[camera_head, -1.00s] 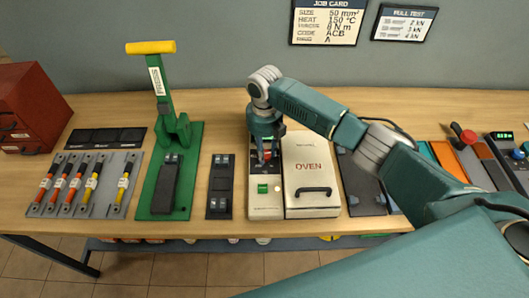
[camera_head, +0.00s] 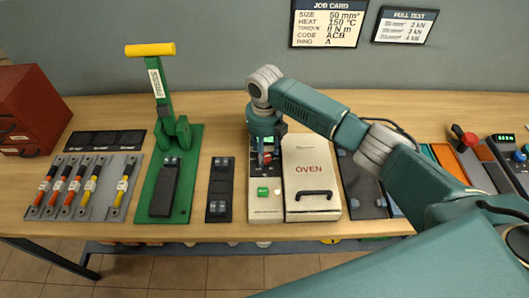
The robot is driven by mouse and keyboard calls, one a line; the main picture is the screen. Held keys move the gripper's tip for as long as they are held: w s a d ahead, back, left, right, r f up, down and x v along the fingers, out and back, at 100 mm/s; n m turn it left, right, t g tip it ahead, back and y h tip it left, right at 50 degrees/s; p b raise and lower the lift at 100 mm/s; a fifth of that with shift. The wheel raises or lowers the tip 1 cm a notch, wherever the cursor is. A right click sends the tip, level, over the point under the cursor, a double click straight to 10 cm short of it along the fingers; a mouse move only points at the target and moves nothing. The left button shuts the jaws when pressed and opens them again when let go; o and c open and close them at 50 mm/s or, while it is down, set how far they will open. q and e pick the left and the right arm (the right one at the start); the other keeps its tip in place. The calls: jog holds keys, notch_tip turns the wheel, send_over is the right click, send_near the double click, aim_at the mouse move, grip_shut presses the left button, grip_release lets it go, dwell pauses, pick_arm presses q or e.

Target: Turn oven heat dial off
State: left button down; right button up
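The oven (camera_head: 312,195) is a cream box with a dark handle on its lid, standing on the bench. Its control panel (camera_head: 265,201) is to the left, with a green switch (camera_head: 263,191) and a small round light below. My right gripper (camera_head: 265,160) points down over the upper part of this panel, at a red part that is probably the heat dial. The dial is mostly hidden by the gripper and is too small to read. Whether the fingers are closed on it does not show. My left gripper is out of view.
A green crimping press (camera_head: 185,190) with a yellow handle and a dark block (camera_head: 220,190) stand left of the oven. A rack of cables (camera_head: 85,185) and a red cabinet (camera_head: 30,110) are further left. A job card (camera_head: 329,24) hangs on the wall.

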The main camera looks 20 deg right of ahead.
jog(key=shift+f, duration=0.1)
jog(key=shift+s+r, duration=0.1)
jog(key=shift+r, duration=0.15)
notch_tip(320, 180, up, 12)
jog(key=shift+f, duration=0.25)
dwell(0.5)
